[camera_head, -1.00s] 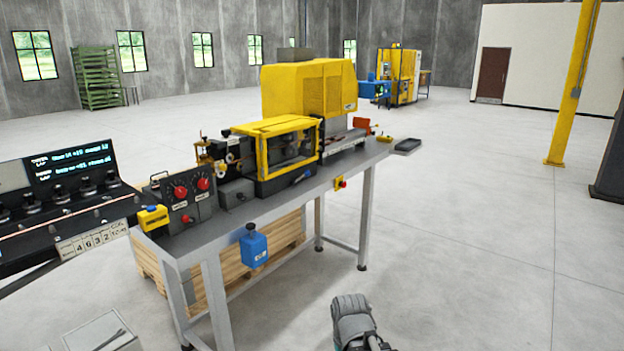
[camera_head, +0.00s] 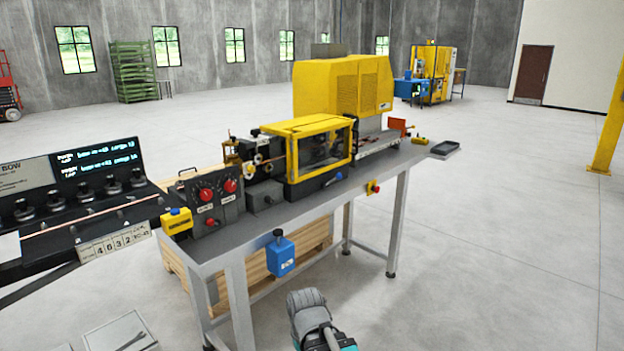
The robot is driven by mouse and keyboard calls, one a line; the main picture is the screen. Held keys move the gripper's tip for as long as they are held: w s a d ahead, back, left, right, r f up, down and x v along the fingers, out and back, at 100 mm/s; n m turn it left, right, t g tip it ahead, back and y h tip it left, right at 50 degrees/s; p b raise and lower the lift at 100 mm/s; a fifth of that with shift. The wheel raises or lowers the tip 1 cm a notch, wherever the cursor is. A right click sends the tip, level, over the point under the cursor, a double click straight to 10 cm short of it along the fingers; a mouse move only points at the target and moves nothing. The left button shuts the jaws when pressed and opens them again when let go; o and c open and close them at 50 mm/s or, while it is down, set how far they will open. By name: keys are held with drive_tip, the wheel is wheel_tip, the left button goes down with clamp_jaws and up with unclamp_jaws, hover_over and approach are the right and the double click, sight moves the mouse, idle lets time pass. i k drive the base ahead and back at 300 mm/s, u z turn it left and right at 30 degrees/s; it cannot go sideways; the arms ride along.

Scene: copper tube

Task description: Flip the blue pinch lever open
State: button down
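A small dark blue lever-like part (camera_head: 332,181) shows at the front foot of the yellow-framed guard (camera_head: 320,150) on the bench machine. It is too small to tell its exact position, or whether it is the pinch lever. A blue box with a black knob (camera_head: 281,256) hangs at the bench's front edge. A grey and teal part of my own arm (camera_head: 310,312) rises at the bottom edge, in front of the bench and apart from it. My gripper's fingers do not show.
The grey bench (camera_head: 225,248) carries a control box with red knobs (camera_head: 218,198), a yellow box (camera_head: 177,222) and a big yellow housing (camera_head: 342,88). A black console (camera_head: 85,200) stands at left. A wooden pallet (camera_head: 255,268) is under the bench. Floor at right is clear.

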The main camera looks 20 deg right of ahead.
sight(338, 176)
drive_tip(key=i, duration=1.5)
drive_tip(key=z, duration=0.85)
